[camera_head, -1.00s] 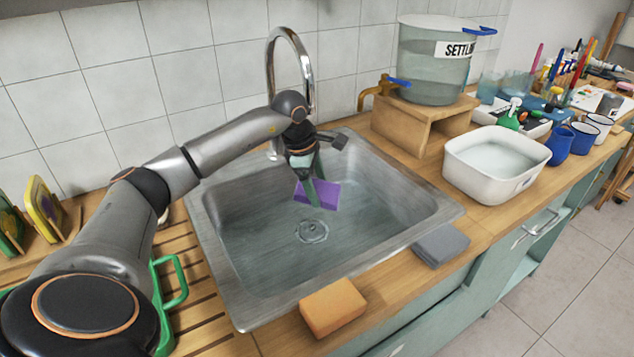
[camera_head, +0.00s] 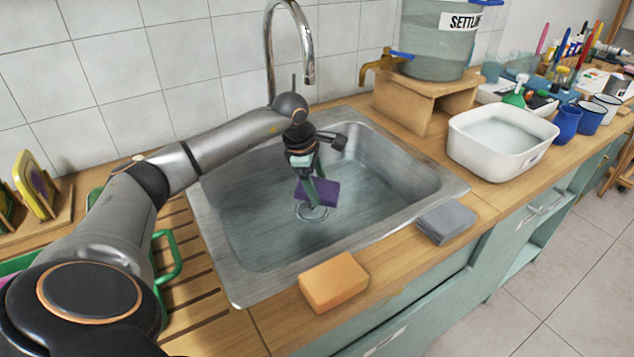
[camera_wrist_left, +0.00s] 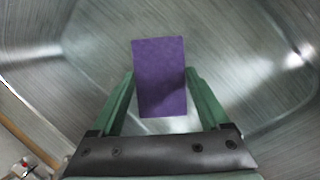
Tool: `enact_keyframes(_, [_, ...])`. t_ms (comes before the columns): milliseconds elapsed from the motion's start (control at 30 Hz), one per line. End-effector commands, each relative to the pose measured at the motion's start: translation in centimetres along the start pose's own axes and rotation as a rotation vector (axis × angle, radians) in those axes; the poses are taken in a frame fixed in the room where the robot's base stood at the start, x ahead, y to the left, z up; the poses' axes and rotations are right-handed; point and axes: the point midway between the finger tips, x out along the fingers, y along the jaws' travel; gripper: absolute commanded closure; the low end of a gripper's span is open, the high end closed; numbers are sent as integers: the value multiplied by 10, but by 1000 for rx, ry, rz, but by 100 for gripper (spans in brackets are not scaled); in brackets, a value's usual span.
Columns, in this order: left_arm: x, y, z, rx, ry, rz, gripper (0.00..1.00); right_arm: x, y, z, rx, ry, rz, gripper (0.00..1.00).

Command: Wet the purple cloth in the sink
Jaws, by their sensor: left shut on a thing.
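The purple cloth (camera_head: 325,191) is a dark, flat piece inside the metal sink (camera_head: 235,270), just over the drain in the head view. My left gripper (camera_head: 311,190) points down into the basin, with its green fingers shut on the cloth. In the left wrist view the cloth (camera_wrist_left: 158,75) hangs between the green fingers (camera_wrist_left: 158,95), with the steel basin behind it. The chrome faucet (camera_head: 268,45) arches above my left gripper, and I see no stream from its spout. I cannot tell whether the cloth touches the basin floor. My right gripper is not in view.
An orange sponge (camera_head: 334,282) and a grey folded cloth (camera_head: 446,221) lie at the sink's front edge. A white tub (camera_head: 490,160) and a brass-tapped tank (camera_head: 437,45) on a wooden stand (camera_head: 405,105) are right of the sink. A drying rack stands left.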

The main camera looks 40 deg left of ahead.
Motion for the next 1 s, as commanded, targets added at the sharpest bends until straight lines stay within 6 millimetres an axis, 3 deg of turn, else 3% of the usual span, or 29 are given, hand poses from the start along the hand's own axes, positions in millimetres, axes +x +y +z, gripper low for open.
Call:
enact_keyframes(433, [-3,1,1,0,-1,0,65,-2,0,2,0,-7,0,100])
enact_keyframes(1000, [-48,11,10,0,-1,1,65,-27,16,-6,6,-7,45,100])
